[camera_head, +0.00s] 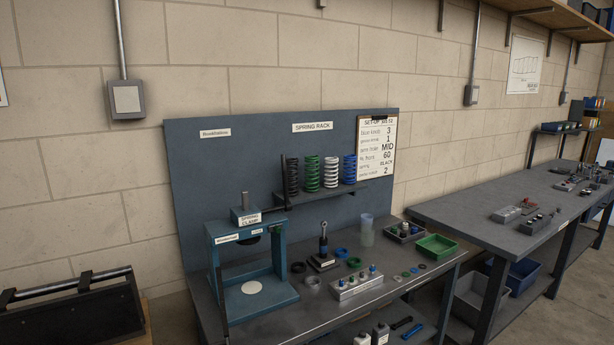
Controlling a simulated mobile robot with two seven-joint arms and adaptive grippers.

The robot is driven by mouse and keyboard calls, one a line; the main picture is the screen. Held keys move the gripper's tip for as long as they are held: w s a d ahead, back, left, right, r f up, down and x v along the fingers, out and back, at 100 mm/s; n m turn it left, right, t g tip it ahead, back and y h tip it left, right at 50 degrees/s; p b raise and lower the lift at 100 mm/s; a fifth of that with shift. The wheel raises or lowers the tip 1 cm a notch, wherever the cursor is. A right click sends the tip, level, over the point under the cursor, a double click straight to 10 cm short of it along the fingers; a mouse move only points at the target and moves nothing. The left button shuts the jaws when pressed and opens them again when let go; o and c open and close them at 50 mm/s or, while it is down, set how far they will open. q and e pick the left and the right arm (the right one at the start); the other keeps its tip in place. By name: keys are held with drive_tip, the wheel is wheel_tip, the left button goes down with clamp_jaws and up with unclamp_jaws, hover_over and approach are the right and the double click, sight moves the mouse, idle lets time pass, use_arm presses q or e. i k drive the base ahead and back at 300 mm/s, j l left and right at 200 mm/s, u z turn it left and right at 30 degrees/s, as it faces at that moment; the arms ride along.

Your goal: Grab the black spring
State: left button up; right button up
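A black coil spring (293,177) stands upright at the left end of the spring rack shelf (334,193), on the blue back panel of the workbench. A green spring (312,173), a white spring (331,171) and a blue spring (349,168) stand in a row to its right. A thin dark post rises just left of the black spring. Neither of my grippers shows in the head view, so their state is not visible.
A blue spring clamp frame (252,265) stands on the bench, left of and below the rack. Small rings, a metal block with knobs (357,284), a clear cup (367,230) and a green tray (436,246) occupy the bench top. A setup sheet (376,148) hangs right of the springs.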

sight(291, 177)
drive_tip(key=i+l, duration=0.15)
drive_tip(key=l, duration=0.2)
drive_tip(key=i+l, duration=0.15)
drive_tip(key=l, duration=0.2)
drive_tip(key=i+l, duration=0.15)
drive_tip(key=l, duration=0.2)
drive_tip(key=i+l, duration=0.15)
drive_tip(key=l, duration=0.2)
drive_tip(key=i+l, duration=0.15)
drive_tip(key=l, duration=0.25)
drive_tip(key=i+l, duration=0.15)
drive_tip(key=l, duration=0.2)
